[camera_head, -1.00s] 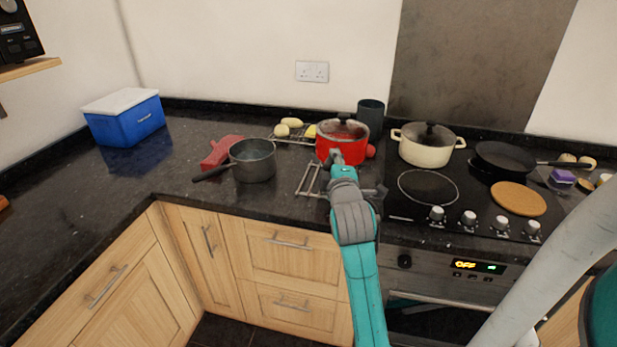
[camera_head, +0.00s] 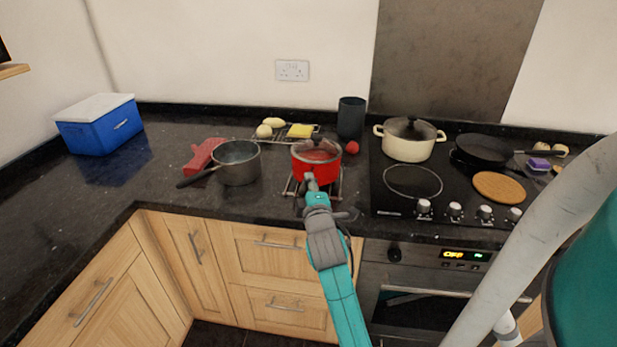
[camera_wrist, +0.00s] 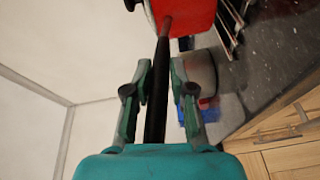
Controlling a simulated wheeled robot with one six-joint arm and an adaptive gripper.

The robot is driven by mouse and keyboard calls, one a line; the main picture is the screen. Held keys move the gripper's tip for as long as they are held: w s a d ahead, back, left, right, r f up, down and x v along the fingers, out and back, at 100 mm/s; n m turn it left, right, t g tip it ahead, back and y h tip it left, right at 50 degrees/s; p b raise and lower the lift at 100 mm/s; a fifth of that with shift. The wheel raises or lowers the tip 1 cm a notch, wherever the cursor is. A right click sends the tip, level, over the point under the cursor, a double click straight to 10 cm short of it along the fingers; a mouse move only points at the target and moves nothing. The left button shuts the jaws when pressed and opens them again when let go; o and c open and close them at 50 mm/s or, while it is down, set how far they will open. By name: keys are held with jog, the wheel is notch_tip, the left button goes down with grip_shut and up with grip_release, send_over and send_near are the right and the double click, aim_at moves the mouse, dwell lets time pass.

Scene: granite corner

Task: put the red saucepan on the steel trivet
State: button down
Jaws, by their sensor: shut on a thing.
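The red saucepan (camera_head: 316,170) with a glass lid is held over the steel trivet (camera_head: 290,188) on the counter left of the hob. The pan hides most of the trivet; I cannot tell whether they touch. My gripper (camera_head: 311,190) is in front of the pan, shut on its handle. In the wrist view, the black handle (camera_wrist: 157,85) runs between the two fingers of my gripper (camera_wrist: 160,80), and the red pan side (camera_wrist: 190,14) is at the top. Trivet bars (camera_wrist: 229,22) show beside it.
A grey saucepan (camera_head: 240,168) stands close left, beside a red object (camera_head: 203,154). Behind are a rack with a yellow block (camera_head: 300,131), a dark canister (camera_head: 351,120) and a red round item (camera_head: 352,147). A cream pot (camera_head: 406,148) stands on the hob at right.

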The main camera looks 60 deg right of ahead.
jog(key=shift+f, duration=0.85)
jog(key=c, duration=1.3)
grip_release()
jog(key=shift+f, duration=0.3)
jog(key=shift+c, duration=0.2)
jog(key=o, duration=0.3)
jog(key=shift+o, duration=0.2)
jog(key=shift+s, duration=0.1)
